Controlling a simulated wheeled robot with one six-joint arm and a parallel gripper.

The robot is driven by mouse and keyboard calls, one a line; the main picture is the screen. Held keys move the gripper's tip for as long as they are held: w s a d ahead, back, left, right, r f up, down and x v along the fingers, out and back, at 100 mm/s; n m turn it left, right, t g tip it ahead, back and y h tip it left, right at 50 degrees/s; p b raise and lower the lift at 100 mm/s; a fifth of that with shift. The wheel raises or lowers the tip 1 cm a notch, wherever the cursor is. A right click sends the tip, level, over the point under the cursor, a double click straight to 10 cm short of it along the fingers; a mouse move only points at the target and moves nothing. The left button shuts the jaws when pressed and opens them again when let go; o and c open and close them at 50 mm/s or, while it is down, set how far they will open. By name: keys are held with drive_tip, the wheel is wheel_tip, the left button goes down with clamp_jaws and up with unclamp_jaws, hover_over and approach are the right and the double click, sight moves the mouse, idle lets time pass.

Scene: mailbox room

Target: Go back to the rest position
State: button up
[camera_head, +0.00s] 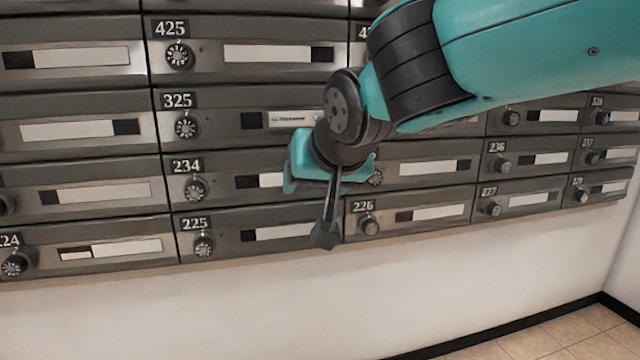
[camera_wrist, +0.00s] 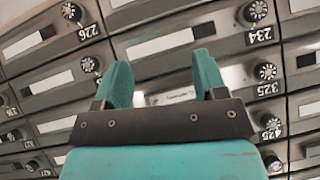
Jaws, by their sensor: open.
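My gripper (camera_head: 328,170) hangs in front of the mailbox wall in the head view, at the end of my teal and black arm. It covers part of the mailbox fronts around 234 and 226. In the wrist view, my gripper (camera_wrist: 161,64) has its two teal fingers spread apart. Nothing is held between them; only mailbox fronts show behind. Whether the fingertips touch a front cannot be told.
A bank of grey mailboxes (camera_head: 90,107) with round dial knobs and white label strips fills the wall. Its doors appear shut. A printed label (camera_head: 291,118) is on box 325. Below are bare white wall (camera_head: 230,310) and a tiled floor (camera_head: 540,340) at lower right.

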drive_tip(key=s+d+f+n+g+p, duration=0.15)
drive_tip(key=s+d+g+p, duration=0.3)
drive_tip(key=s+d, duration=0.55)
drive_tip(key=s+d+f+n+g+p, duration=0.1)
drive_tip(key=s+d+n+g+p, duration=0.35)
drive_tip(key=s, duration=1.05)
wheel_tip(320, 180, up, 36)
drive_tip(key=d+m+p, duration=0.1)
drive_tip(key=p, duration=3.3)
drive_tip(key=shift+w+d+f, duration=0.15)
drive_tip(key=shift+w+d, duration=0.1)
drive_tip(key=shift+w, duration=0.15)
